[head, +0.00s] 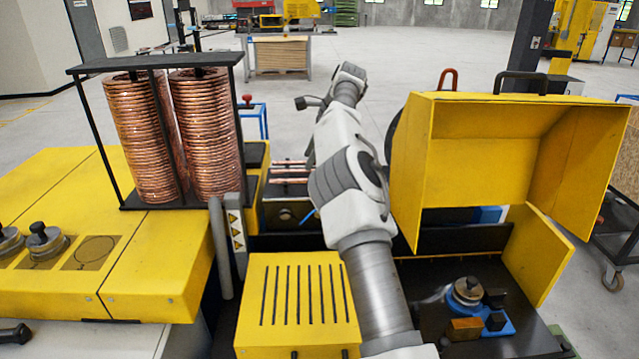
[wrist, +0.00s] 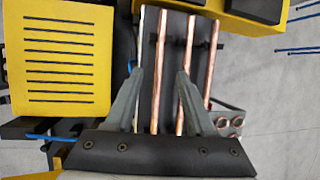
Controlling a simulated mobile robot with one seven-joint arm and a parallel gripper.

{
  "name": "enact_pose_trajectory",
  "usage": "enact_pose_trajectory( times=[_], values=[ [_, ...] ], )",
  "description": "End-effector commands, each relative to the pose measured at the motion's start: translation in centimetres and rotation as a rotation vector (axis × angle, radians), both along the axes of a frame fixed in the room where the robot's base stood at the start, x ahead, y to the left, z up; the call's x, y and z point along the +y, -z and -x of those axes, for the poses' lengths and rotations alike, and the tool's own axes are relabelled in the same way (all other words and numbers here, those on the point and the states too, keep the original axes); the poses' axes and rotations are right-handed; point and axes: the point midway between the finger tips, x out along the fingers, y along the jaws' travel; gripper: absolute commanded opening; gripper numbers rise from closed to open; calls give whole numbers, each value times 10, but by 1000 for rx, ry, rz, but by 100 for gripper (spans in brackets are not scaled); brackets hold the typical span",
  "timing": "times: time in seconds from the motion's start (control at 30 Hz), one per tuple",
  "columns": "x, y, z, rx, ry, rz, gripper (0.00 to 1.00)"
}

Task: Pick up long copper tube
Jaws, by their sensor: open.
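Several copper tubes lie side by side on a dark rack. In the head view, the tubes (head: 291,181) show only in part, left of my arm. In the wrist view they run up the picture: one tube (wrist: 160,60) lies between my fingers, another (wrist: 187,50) runs down by the right finger, and a third (wrist: 212,60) is farther right. A paler tube (wrist: 141,40) is at the left, partly covered by the left finger. My gripper (wrist: 160,72) is open and empty over the tubes. I cannot tell its height above them. In the head view I cannot make out its fingers.
A slotted yellow box (head: 297,305) stands near the rack, also in the wrist view (wrist: 62,65). Copper coils (head: 140,140) stand in a black frame at left. A yellow hood (head: 500,150) rises at right over a dark machine bed (head: 425,300). Tube ends (wrist: 230,123) show at lower right.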

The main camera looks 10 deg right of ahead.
Motion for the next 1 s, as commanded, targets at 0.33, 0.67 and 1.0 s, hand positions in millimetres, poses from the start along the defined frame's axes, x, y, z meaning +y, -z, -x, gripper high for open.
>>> enact_pose_trajectory(
  times=[0.33, 0.67, 1.0],
  values=[
    [10, 32, -7, 2, -1, 1, 55],
    [24, 67, -18, 1, -1, 1, 55],
    [24, 66, -18, 1, 0, 0, 42]
  ],
)
